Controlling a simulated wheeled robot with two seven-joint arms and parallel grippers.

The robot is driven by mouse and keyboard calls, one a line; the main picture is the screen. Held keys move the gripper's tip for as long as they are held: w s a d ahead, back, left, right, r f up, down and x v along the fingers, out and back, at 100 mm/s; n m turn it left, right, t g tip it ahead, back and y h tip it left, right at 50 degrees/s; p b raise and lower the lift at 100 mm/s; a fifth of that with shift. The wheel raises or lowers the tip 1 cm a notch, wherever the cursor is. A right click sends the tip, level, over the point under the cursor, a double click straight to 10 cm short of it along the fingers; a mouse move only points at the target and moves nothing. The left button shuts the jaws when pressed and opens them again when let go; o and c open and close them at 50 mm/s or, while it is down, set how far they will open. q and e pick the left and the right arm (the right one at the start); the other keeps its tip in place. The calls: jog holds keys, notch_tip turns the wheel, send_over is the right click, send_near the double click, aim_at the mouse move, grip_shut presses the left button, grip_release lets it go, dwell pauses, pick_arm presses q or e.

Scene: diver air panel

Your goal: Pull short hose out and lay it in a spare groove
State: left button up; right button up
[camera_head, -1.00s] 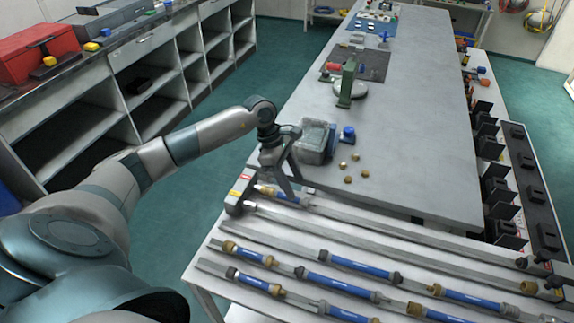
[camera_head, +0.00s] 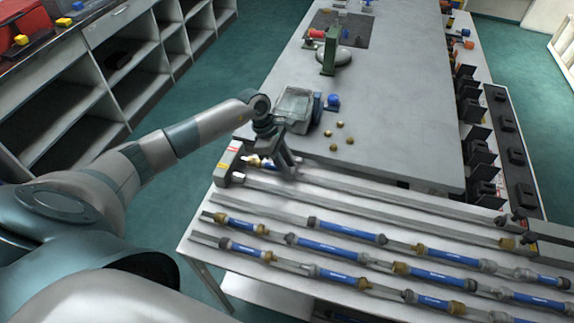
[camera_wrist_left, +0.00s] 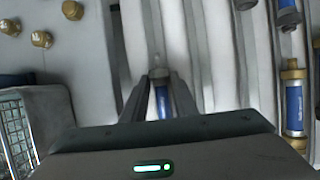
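The short hose (camera_wrist_left: 163,102) is blue with a metal end fitting and lies in the far groove beside the grey end block (camera_head: 228,165). My left gripper (camera_head: 283,172) is low over this hose, near the block. In the left wrist view the fingers (camera_wrist_left: 160,88) stand on both sides of the hose and appear closed against it. In the head view the fingers hide most of the hose; only its brass end (camera_head: 254,160) shows clearly. The grooved rack (camera_head: 385,210) has long parallel channels, some with bare stretches. My right gripper is not in view.
Several blue hoses with brass and grey fittings, such as one at the front (camera_head: 342,279), lie in the nearer grooves. A clear bin (camera_head: 296,108), a blue-capped item (camera_head: 333,101) and several brass fittings (camera_head: 340,125) are on the bench behind. Black brackets (camera_head: 470,110) line the right side.

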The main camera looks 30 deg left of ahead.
pick_arm(q)
grip_shut()
jog(key=shift+w+d, duration=0.15)
jog(key=shift+d, duration=0.5)
jog(key=shift+w+d, duration=0.15)
jog(key=shift+d, duration=0.5)
jog(key=shift+r, duration=0.2)
jog(key=shift+r+p, duration=1.15)
jog(key=shift+r, duration=1.75)
